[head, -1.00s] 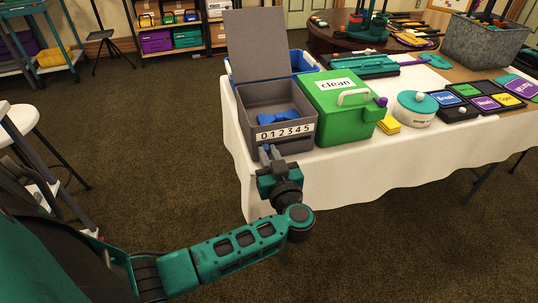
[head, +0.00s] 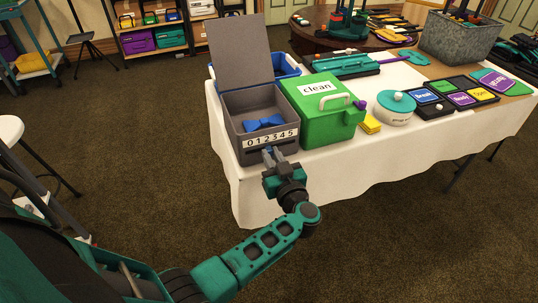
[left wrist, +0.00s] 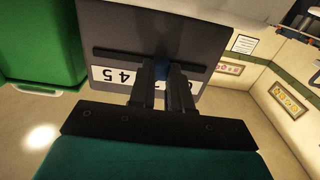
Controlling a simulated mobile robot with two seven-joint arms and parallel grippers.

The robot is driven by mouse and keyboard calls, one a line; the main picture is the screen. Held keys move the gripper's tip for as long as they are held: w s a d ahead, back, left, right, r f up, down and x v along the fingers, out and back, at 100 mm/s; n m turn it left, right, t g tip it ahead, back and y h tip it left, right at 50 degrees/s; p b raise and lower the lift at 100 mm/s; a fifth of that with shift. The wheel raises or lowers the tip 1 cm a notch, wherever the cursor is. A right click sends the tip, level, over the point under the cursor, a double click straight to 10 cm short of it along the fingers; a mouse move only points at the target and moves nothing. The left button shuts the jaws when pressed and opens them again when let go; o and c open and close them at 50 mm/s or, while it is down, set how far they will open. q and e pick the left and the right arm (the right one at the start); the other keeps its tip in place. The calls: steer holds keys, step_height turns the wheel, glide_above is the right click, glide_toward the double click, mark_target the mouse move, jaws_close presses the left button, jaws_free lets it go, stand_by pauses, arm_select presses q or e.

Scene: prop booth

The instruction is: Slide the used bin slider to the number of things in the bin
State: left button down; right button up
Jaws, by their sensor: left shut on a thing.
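The used bin is a grey box (head: 232,116) with its lid standing open, at the near left corner of the table. A blue bow tie (head: 263,123) lies inside; the front wall hides part of the floor. A white strip with digits 0 to 5 (head: 287,135) runs along its front; it also shows in the left wrist view (left wrist: 103,74). My left gripper (head: 270,153) is at the front, just below the strip, near the 2 or 3. In the left wrist view its fingers (left wrist: 164,84) are shut on the small blue slider (left wrist: 161,69) and cover some digits.
A green box marked clean (head: 311,121) stands close on the right of the bin. A blue crate (head: 288,66) is behind.

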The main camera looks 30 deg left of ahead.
arm_select(q)
steer(key=shift+w+a+r, duration=0.1)
steer(key=shift+r, duration=0.1)
steer(key=c, duration=1.4)
jaws_free()
steer(key=o, duration=0.4)
steer(key=shift+f, duration=0.2)
steer(key=shift+c, duration=0.2)
